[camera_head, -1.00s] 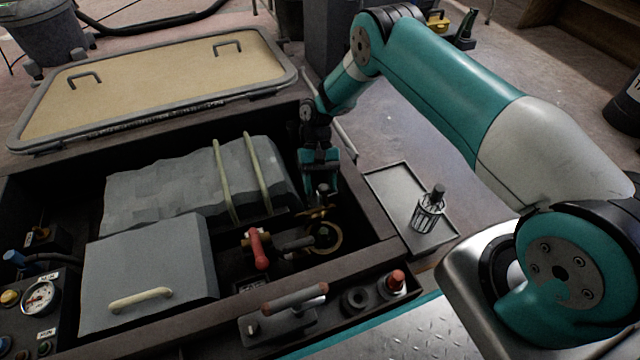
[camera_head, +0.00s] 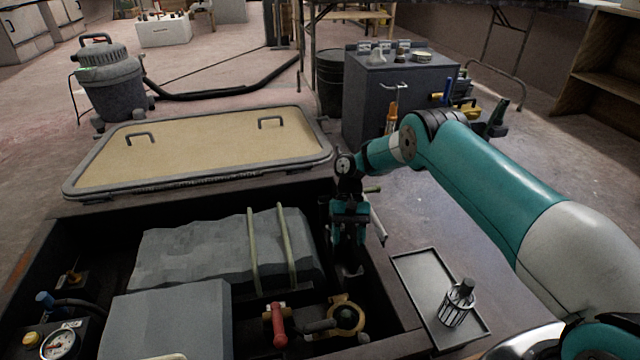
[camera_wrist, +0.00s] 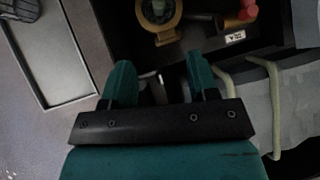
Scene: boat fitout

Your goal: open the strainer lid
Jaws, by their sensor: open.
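The strainer is a round brass-coloured ring (camera_head: 346,314) with a dark greenish middle, low in the open hatch bay. It also shows at the top of the wrist view (camera_wrist: 160,14). I cannot tell whether its lid is on it or swung back. My gripper (camera_head: 349,250) points down behind the ring, apart from it. In the wrist view its two teal fingers (camera_wrist: 160,80) are spread. A small grey shape shows between or beyond them, too dim to name. A strainer basket (camera_head: 457,306) stands on the tray (camera_head: 420,272) to the right.
A red-handled valve (camera_head: 279,324) sits left of the ring. A grey strapped block (camera_head: 190,252) and a grey box (camera_head: 165,315) fill the bay's left. The bay's dark rim (camera_head: 395,312) runs between ring and tray. The tan hatch cover (camera_head: 200,150) lies behind.

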